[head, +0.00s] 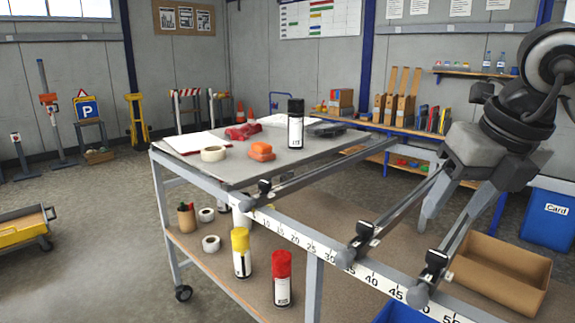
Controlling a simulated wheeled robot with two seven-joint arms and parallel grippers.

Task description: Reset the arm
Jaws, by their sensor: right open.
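My right gripper (460,208) is at the right of the head view, its arm coming in from the upper right. Its jaws are apart, and I see nothing held between them. It hangs over the right part of the cart, above the rails with black clamps (365,234). The lower ends of the fingers are hard to tell from the rails behind them. The metal cart (205,172) stands in front of me. A black spray can (296,125) stands upright on its top, well to the left of the gripper. My left gripper is not in view.
Tape (213,154), an orange item (261,151) and a red item (243,131) lie on the cart top. Yellow (241,253) and red (282,279) spray cans stand on the lower shelf. A cardboard box (500,272) and blue bin (547,214) are at right.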

